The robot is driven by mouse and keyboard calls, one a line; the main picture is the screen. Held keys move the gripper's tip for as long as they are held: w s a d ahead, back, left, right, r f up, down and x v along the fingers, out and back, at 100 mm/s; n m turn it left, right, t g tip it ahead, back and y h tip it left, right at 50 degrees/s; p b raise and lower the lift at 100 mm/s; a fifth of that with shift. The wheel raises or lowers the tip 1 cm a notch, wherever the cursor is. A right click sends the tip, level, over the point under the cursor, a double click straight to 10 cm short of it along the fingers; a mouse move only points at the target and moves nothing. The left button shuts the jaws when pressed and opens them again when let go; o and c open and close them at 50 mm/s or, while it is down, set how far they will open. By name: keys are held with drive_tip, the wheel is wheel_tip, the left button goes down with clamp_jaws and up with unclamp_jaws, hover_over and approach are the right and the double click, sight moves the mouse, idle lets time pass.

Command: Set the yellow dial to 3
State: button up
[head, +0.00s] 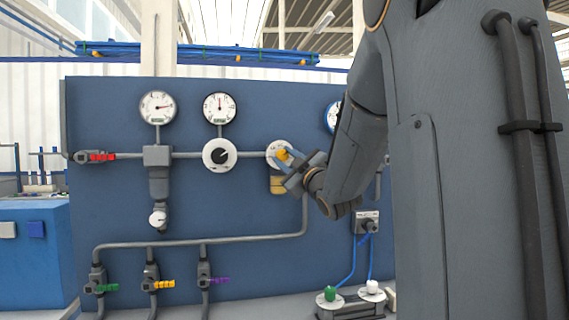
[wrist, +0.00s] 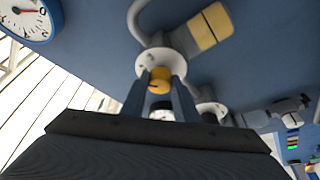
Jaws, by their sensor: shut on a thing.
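The yellow dial (wrist: 160,78) sits in the middle of a round white plate on the blue panel. In the wrist view my gripper (wrist: 159,90) has its two fingers on either side of the dial, shut on it. In the head view the dial (head: 283,154) shows at the end of my gripper (head: 290,160), on the pipe right of the black knob. Part of the white plate (head: 273,147) shows there, but my gripper covers the rest. I cannot read the dial's marks or its setting in either view.
A black knob on a white plate (head: 219,155) is left of the dial. Two gauges (head: 157,107) (head: 219,108) stand above the pipe. A yellow cylinder (head: 277,184) hangs just below the dial. Red, green, yellow and purple valve handles are at left and below. My arm hides the panel's right side.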

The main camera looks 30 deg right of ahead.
drive_tip(key=shift+n, duration=0.5)
drive_tip(key=o, duration=1.1)
drive_tip(key=shift+c, duration=0.2)
drive_tip(key=b+v, duration=0.1)
drive_tip(key=v, duration=0.6)
drive_tip(key=shift+s+b, duration=0.35)
drive_tip(key=shift+s, duration=0.05)
drive_tip(key=shift+d+f, duration=0.1)
